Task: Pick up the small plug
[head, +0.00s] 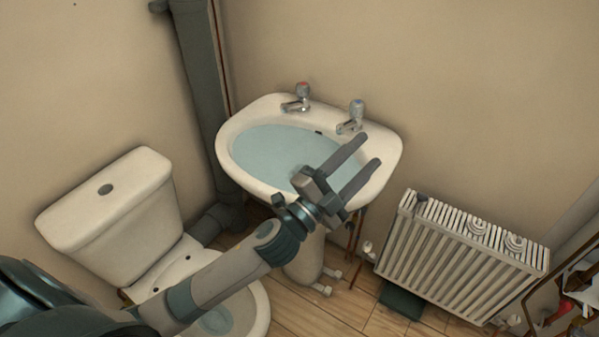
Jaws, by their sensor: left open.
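I cannot pick out the small plug with certainty. A small dark object (421,197) sits on the left end of the radiator top and may be it, but it is too small to tell. My left gripper (369,150) is open, with nothing between its two parallel fingers. It appears over the right part of the basin (240,128), its fingers pointing up and right in the picture. The gripper and wrist hide part of the basin's front rim and water. My right gripper is not in view.
The basin holds bluish water (265,150) and has two taps (298,99) (351,118). A white radiator (450,255) stands at right with two round ringed items (478,229) (514,243) on top. A toilet (115,215) stands at left. A dark green object (401,301) lies on the floor.

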